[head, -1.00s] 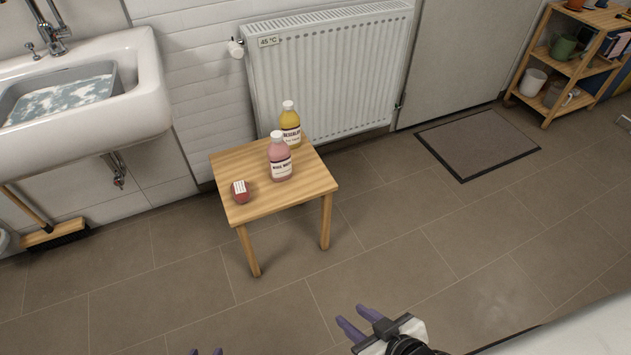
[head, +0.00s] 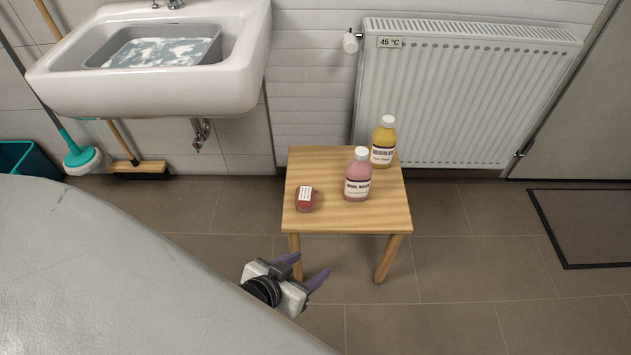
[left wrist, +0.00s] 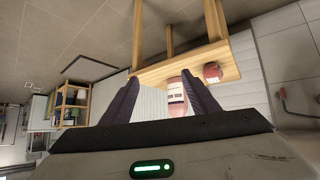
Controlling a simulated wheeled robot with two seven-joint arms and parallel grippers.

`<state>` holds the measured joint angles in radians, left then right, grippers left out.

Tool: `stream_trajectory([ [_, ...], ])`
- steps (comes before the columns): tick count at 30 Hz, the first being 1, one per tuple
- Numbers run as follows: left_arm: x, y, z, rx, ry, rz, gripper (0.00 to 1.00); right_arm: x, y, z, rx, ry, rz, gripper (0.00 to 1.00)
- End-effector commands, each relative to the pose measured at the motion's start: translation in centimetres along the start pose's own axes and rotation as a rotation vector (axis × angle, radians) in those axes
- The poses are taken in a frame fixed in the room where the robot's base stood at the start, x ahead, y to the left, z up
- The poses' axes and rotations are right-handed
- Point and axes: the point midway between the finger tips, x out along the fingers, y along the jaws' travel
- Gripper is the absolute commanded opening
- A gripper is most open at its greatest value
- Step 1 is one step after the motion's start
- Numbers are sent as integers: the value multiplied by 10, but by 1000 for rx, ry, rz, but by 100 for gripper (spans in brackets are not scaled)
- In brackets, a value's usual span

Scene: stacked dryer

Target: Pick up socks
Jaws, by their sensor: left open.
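A small red bundle with a white label (head: 305,199), perhaps the socks, lies on the left part of the wooden stool (head: 345,219). It also shows in the left wrist view (left wrist: 212,72), where the picture is upside down. My left gripper (head: 312,265) is open and empty, in front of the stool and apart from the bundle. Its two purple fingers also stand wide apart in the left wrist view (left wrist: 160,82). My right gripper is not in view.
A pink bottle (head: 357,176) and a yellow bottle (head: 383,144) stand on the stool, right of the bundle. A radiator (head: 460,100) is behind.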

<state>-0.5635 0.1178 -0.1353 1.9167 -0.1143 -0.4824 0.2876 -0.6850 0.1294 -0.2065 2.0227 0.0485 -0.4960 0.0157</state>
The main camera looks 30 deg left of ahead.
Motion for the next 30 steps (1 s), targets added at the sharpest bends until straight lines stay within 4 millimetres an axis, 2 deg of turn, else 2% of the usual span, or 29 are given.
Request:
stream_trajectory([
  [1,34,-22,5,-49,42,-48,55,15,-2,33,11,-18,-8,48],
  [3,59,-50,-8,-129,102,-110,55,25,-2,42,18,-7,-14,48],
  [6,84,-84,-27,-234,185,-179,55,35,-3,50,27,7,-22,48],
  [9,98,-108,-42,-313,248,-222,55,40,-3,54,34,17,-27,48],
  [15,117,-128,-58,-373,296,-248,55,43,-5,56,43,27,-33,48],
  [21,143,-136,-66,-373,295,-248,55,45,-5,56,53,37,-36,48],
  [26,153,-139,-68,-372,293,-247,55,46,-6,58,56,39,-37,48],
  [30,172,-145,-70,-370,294,-248,55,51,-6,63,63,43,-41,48],
])
